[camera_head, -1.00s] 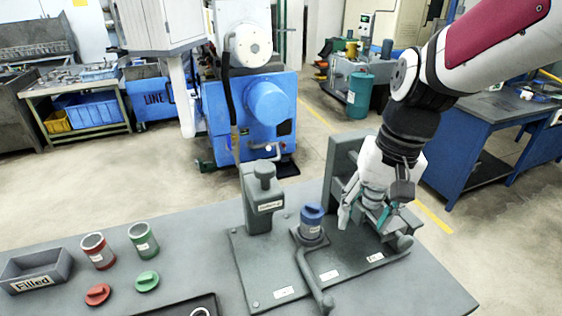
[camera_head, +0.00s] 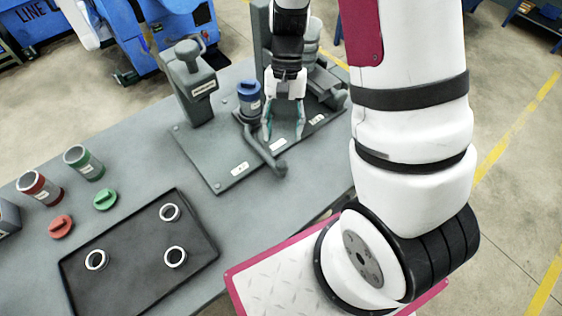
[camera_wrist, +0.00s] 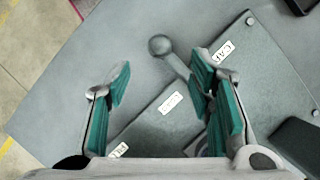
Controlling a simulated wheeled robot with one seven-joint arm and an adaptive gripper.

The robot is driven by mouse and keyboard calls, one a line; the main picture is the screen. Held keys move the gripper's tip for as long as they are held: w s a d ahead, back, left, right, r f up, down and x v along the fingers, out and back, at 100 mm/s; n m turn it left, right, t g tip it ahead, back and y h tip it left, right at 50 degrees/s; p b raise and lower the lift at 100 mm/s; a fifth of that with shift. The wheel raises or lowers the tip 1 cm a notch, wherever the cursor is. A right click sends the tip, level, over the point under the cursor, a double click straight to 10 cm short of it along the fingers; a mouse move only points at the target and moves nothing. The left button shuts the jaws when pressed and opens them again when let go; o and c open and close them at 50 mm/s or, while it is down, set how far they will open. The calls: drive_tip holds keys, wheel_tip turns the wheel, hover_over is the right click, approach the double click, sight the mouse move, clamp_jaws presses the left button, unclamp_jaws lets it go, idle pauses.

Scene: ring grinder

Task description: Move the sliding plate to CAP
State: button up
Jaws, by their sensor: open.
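The sliding plate (camera_head: 240,117) carries a blue-topped container (camera_head: 249,95) and has a grey bent handle (camera_head: 264,152) with a ball end. In the wrist view the label beyond the right finger reads CAP (camera_wrist: 226,50); the ball (camera_wrist: 160,45) shows ahead, between the finger lines. My gripper (camera_head: 284,132) is open, fingers down, over the middle label and right of the handle in the head view. In the wrist view the handle rod passes beside the right finger; I cannot tell if they touch.
A grey post fixture (camera_head: 193,85) stands left of the container. A black tray (camera_head: 140,250) with white rings, a red cup (camera_head: 40,188), a green cup (camera_head: 84,163) and their lids lie left. The tabletop in front of the base is clear.

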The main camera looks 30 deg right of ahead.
sight(281, 162)
drive_tip(key=p+x, duration=0.1)
drive_tip(key=x, duration=0.9)
drive_tip(key=shift+f, duration=0.25)
clamp_jaws()
drive_tip(key=shift+a, duration=0.1)
